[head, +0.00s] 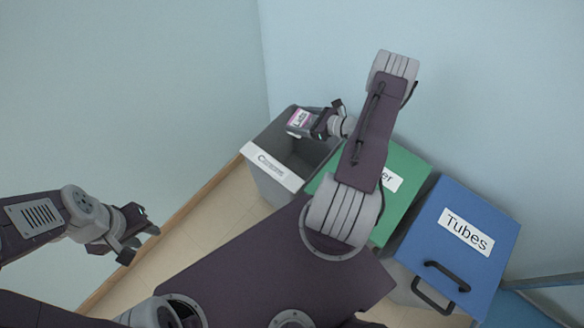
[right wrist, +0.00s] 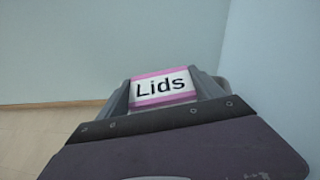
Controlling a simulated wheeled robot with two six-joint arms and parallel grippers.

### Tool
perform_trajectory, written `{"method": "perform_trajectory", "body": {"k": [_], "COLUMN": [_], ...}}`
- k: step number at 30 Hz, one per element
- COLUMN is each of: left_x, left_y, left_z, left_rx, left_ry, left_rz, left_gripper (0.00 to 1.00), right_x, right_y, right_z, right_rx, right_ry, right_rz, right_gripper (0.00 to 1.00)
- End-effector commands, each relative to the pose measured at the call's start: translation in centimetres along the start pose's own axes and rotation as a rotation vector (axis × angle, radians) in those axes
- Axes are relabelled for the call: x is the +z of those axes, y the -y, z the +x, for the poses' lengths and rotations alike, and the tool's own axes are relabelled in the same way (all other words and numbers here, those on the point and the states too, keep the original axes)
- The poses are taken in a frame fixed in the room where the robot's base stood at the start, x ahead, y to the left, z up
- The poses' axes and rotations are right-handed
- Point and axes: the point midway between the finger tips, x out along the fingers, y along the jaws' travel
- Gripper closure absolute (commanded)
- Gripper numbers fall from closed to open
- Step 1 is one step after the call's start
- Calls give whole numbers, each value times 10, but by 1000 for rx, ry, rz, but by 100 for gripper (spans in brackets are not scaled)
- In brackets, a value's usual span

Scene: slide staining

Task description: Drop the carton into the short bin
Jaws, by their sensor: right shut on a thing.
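The carton (head: 299,121) is a small box with a pink and white label; in the right wrist view (right wrist: 163,86) the label reads "Lids". My right gripper (head: 317,122) is shut on it and holds it over the open grey bin (head: 262,183), near the bin's far side. The bin has a white label on its front whose text I cannot read fully. The carton's underside and the bin's floor below it are hidden. My left gripper (head: 139,243) is empty, with its fingers apart, well to the left of the bin.
A green-lidded bin (head: 407,170) stands right of the grey bin, partly hidden by my right arm. Right of it is a blue-lidded bin (head: 487,219) labelled "Tubes" with a black handle. Walls close in behind and left. Bare floor (head: 222,205) lies in front.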

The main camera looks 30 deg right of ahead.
Motion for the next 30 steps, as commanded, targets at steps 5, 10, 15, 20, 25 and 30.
{"method": "perform_trajectory", "body": {"k": [5,10,15,20,25,30], "left_x": [2,4,5,5,5,5], "left_y": [0,1,1,1,1,1], "left_z": [16,38,51,50,49,49], "left_rx": [0,0,0,0,0,0], "left_ry": [0,0,0,0,0,0], "left_rz": [0,0,0,0,0,0], "left_gripper": [64,64,64,64,64,64], "right_x": [-17,-41,-55,-54,-54,-54], "right_y": [0,0,0,0,0,0], "right_z": [7,17,23,23,23,23], "right_rx": [1,1,1,1,1,1], "right_ry": [0,0,0,0,0,0], "right_rz": [1,1,0,0,0,0], "right_gripper": [62,62,62,62,1,0]}}
